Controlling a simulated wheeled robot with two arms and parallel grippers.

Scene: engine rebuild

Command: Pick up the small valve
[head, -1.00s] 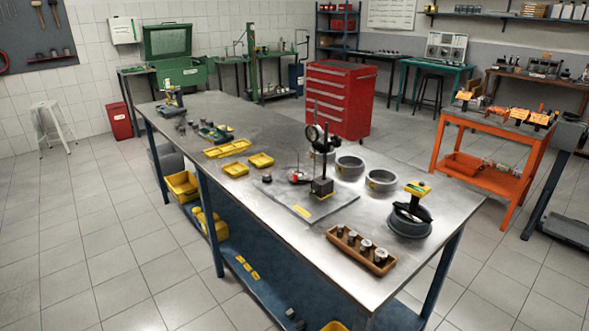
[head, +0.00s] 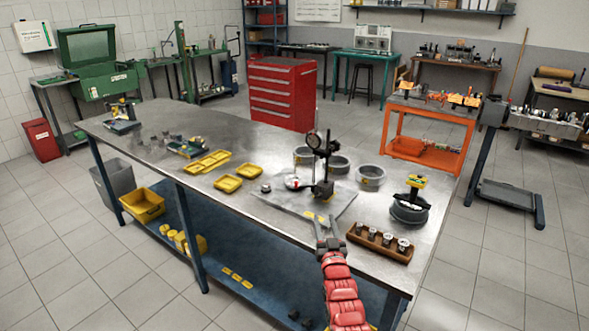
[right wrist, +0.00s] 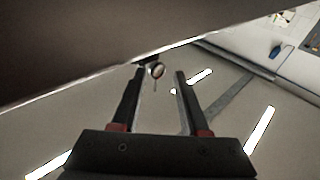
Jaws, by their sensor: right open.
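A wooden rack (head: 368,245) stands near the front right edge of the bench. It holds several small upright metal pieces (head: 388,240) with pale round tops. They may be valves, but I cannot tell which is the small one. My right gripper (head: 327,224) is open and empty at the bench's front edge, left of the rack and by the grey plate's front corner. In the right wrist view its two fingers (right wrist: 157,95) are apart, with a small round thing on a thin stem (right wrist: 157,70) beyond them, probably the dial gauge. My left gripper is not in view.
A dial gauge stand (head: 324,185) rises from the grey plate (head: 285,198), just behind my right gripper. Grey rings (head: 370,177) and a dark round fixture with a yellow-topped handle (head: 410,208) stand to the right. Yellow trays (head: 228,183) lie left.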

